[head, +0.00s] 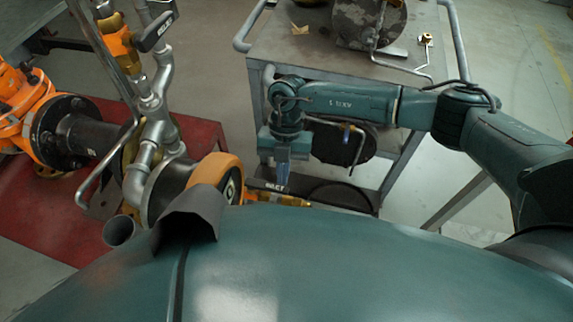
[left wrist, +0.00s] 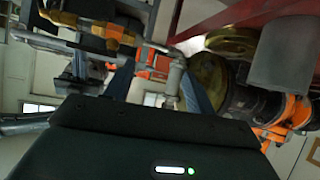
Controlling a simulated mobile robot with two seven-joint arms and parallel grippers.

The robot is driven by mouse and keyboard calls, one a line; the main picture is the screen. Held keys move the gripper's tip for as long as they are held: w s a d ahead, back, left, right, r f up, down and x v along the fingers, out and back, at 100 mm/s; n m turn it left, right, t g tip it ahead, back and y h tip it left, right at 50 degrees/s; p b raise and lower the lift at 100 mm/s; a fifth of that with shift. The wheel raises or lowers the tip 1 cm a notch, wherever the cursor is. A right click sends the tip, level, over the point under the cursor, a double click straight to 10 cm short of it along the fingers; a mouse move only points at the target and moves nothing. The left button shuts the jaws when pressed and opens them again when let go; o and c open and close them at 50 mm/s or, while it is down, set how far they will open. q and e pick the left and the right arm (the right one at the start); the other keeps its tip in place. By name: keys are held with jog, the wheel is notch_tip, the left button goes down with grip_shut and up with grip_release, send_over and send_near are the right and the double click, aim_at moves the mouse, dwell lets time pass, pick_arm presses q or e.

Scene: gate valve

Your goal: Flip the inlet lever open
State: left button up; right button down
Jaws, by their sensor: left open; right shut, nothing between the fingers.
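A second black labelled lever (head: 267,185) with a brass valve body (head: 292,200) shows below my right gripper (head: 282,182). I cannot tell which is the inlet lever. My right gripper is shut and empty, pointing down close to that second lever; contact is unclear. My left gripper (left wrist: 160,88) shows only in the left wrist view, with open fingers on either side of a grey pipe fitting (left wrist: 173,82). Brass valve parts (left wrist: 90,27) show there too.
Grey pipes (head: 158,130) and an orange-black flanged valve (head: 45,115) stand over a red base (head: 60,210) at left. A grey cart (head: 290,55) with metal parts stands behind my right arm. Floor is clear at far right.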

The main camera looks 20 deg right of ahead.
pick_arm(q)
jog(key=shift+f, duration=0.35)
pick_arm(e)
jog(key=shift+f, duration=0.1)
pick_arm(q)
jog(key=shift+f, duration=0.15)
pick_arm(e)
jog(key=shift+w, duration=0.15)
